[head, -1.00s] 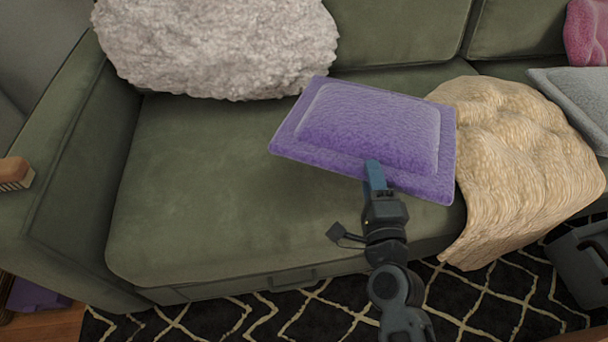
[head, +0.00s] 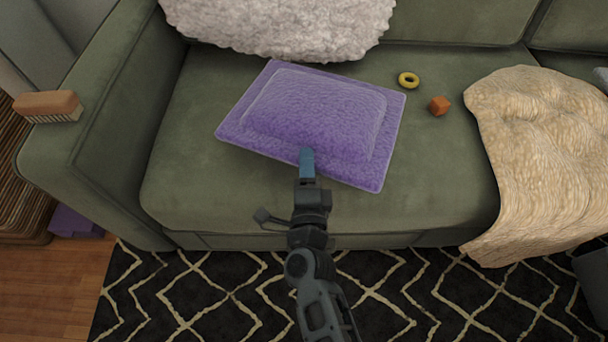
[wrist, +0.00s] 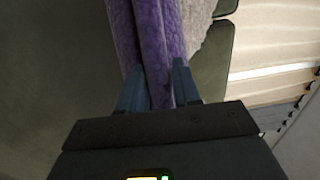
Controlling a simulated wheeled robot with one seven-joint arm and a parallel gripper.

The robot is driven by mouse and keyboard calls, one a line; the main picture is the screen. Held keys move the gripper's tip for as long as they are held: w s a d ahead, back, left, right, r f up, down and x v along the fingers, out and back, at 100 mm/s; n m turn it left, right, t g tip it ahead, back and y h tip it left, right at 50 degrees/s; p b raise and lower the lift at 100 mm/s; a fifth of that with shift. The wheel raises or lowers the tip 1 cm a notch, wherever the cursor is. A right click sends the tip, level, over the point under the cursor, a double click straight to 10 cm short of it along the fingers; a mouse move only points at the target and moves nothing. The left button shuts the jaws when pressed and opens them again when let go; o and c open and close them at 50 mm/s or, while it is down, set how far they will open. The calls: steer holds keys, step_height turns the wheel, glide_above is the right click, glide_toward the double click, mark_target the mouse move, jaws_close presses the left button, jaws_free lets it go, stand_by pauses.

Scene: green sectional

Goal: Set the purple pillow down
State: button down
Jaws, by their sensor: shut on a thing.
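The purple pillow (head: 315,110) is over the left seat cushion of the green sofa (head: 190,185) in the head view. Its near edge is in my gripper (head: 306,165), which is shut on it. The pillow looks roughly level; I cannot tell whether its underside touches the seat. In the wrist view the pillow's purple edge (wrist: 155,45) runs between the two blue fingers of my gripper (wrist: 160,85).
A fluffy white cushion (head: 285,25) leans at the sofa back. A beige blanket (head: 540,150) drapes farther right. A brush (head: 48,106) rests on the left armrest (head: 95,130).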

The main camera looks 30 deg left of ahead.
steer(key=shift+s+a+f, duration=0.2)
steer(key=shift+f, duration=0.1)
step_height(320, 180, down, 4)
steer(key=b, duration=0.3)
steer(key=shift+r, duration=0.1)
steer(key=c, duration=0.8)
jaws_free()
steer(key=shift+s, duration=0.1)
steer(key=p+v, duration=0.2)
steer(key=v, duration=1)
steer(key=shift+d+p, duration=0.1)
steer(key=shift+p, duration=0.25)
